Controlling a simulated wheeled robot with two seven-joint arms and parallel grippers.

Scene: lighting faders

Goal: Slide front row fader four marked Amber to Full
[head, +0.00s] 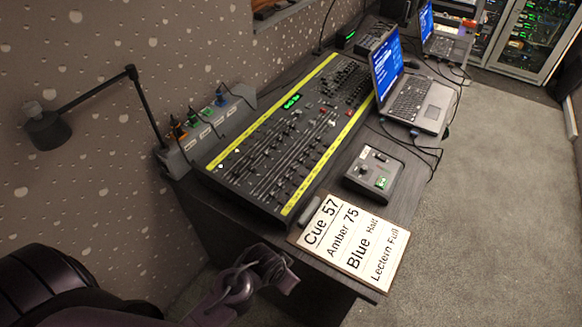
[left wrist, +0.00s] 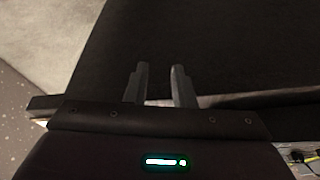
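The lighting console (head: 290,135) lies on the dark desk, with rows of faders between two yellow strips. The front row of faders (head: 285,170) is visible, but its markings are too small to read, so I cannot tell which fader is Amber. My left gripper (head: 288,280) is low in front of the desk's near end, apart from the console. In the left wrist view the two fingers (left wrist: 160,82) stand apart with nothing between them, facing a dark surface. My right gripper is not in view.
A cue card (head: 350,240) reading "Cue 57, Amber 75, Blue Half, Lectern Full" lies at the desk's near end. A small control box (head: 373,172) and a laptop (head: 412,95) stand right of the console. A black lamp (head: 48,128) reaches out at left. Carpet at right is clear.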

